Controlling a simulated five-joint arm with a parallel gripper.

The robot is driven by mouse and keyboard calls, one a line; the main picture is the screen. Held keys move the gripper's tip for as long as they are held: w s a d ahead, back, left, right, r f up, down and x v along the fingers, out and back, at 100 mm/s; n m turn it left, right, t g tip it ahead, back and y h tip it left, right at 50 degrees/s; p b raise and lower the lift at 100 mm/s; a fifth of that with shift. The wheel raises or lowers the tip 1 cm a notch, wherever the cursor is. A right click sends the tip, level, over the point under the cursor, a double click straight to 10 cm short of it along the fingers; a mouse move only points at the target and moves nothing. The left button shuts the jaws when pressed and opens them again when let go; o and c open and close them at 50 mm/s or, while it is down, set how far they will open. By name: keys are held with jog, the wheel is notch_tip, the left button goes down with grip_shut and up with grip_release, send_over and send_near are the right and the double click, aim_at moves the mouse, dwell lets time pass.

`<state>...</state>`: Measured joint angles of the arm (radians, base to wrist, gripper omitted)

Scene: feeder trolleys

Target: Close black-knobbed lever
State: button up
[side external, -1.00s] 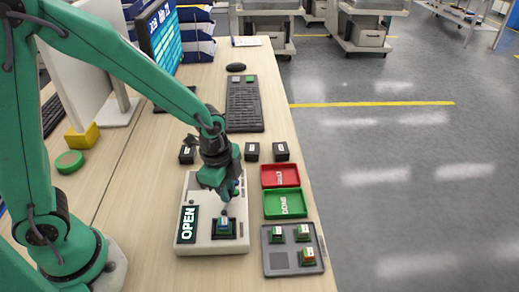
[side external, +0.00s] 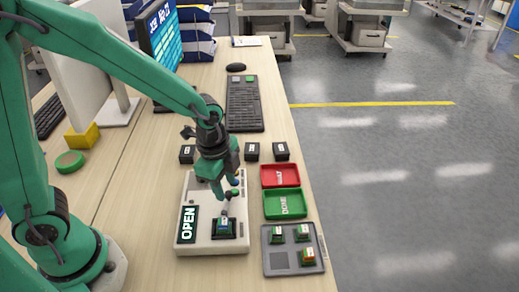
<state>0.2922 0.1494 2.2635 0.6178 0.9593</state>
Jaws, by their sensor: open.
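The white fixture (side external: 184,245) stands on the bench with a dark display (side external: 187,224) reading OPEN. A small block with a pale label (side external: 224,225) sits in the fixture's dark socket (side external: 225,236). The lever (side external: 227,202) rises above the socket and leans to the upper right. Its small knob (side external: 235,191) looks dark, with a greenish tint. My gripper (side external: 227,188) is open and points down over the fixture, its fingers close around or beside the lever. I cannot tell whether they touch it; my gripper hides part of the fixture's back.
A red tray (side external: 280,168), a green DONE tray (side external: 285,194) and a grey tray (side external: 279,269) with several blocks stand right of the fixture. Small black boxes (side external: 252,151) and a keyboard (side external: 244,105) lie behind. The bench's right edge is close beyond the trays.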

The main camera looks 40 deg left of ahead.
jog(key=shift+s+a+r, duration=0.1)
jog(key=shift+s+r, duration=0.1)
jog(key=shift+r, duration=1.15)
jog(key=shift+s+r, duration=0.15)
jog(key=shift+r, duration=1.15)
jog(key=shift+w, duration=0.15)
jog(key=shift+w+g+y, duration=0.4)
jog(key=shift+w+g, duration=0.85)
jog(key=shift+g, duration=0.05)
jog(key=shift+f, duration=0.1)
jog(key=shift+s+f, duration=0.2)
jog(key=shift+f, duration=1.05)
jog(key=shift+s+f, duration=0.15)
jog(key=shift+f, duration=1.15)
jog(key=shift+s+f, duration=0.2)
jog(key=shift+f, duration=1.05)
jog(key=shift+c, duration=0.2)
grip_shut()
